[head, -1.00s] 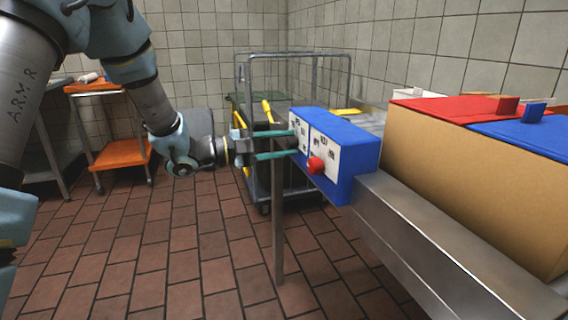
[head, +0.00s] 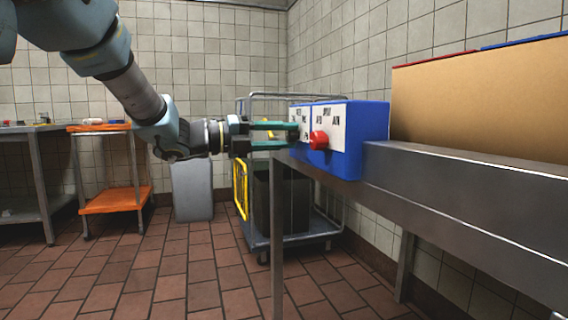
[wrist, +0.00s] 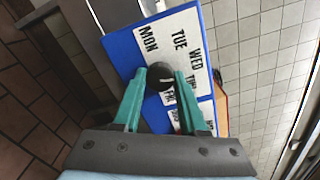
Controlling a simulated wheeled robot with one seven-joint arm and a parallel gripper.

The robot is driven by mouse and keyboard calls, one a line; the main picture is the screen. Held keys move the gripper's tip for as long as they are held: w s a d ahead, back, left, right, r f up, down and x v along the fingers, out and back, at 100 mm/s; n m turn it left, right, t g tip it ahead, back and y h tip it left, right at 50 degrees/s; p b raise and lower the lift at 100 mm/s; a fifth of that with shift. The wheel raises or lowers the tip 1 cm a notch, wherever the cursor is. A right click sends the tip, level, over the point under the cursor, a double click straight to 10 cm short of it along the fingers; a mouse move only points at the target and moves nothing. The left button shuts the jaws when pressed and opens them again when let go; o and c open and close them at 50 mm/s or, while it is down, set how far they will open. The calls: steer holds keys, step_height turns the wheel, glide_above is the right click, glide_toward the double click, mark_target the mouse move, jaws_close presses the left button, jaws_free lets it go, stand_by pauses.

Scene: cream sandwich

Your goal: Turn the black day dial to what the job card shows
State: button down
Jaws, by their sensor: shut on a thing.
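The blue control box (head: 368,138) stands at the end of the steel bench, with white label panels on its front. In the wrist view, the black day dial (wrist: 159,76) sits beside a white panel (wrist: 172,42) reading MON, TUE, WED and further days, partly covered. A short pale mark shows on the dial; I cannot tell exactly which day it points to. My gripper (wrist: 161,84) is shut on the dial, one teal finger on each side. I cannot make out a job card.
A red knob (head: 319,140) sits on the box's front, close to my fingers. A large cardboard-coloured box (head: 480,100) stands on the steel bench (head: 450,185). A wire-sided trolley (head: 325,232) is behind the bench leg.

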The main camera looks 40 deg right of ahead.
steer(key=m+b, duration=0.2)
steer(key=b, duration=0.1)
steer(key=m+b, duration=0.2)
steer(key=b, duration=0.1)
steer(key=shift+f+b, duration=0.4)
steer(key=m+b, duration=0.1)
steer(key=b, duration=0.1)
steer(key=shift+r+m+b, duration=0.15)
steer(key=shift+m+b, duration=0.15)
steer(key=shift+m, duration=0.1)
steer(key=shift+r+m, duration=0.15)
steer(key=shift+m, duration=0.15)
steer(key=shift+c, duration=2.2)
jaws_free()
steer(key=shift+r, duration=0.1)
steer(key=shift+a, duration=0.1)
steer(key=p+v, duration=0.2)
steer(key=v, duration=0.8)
steer(key=shift+w+a, duration=0.2)
steer(key=shift+a, duration=0.1)
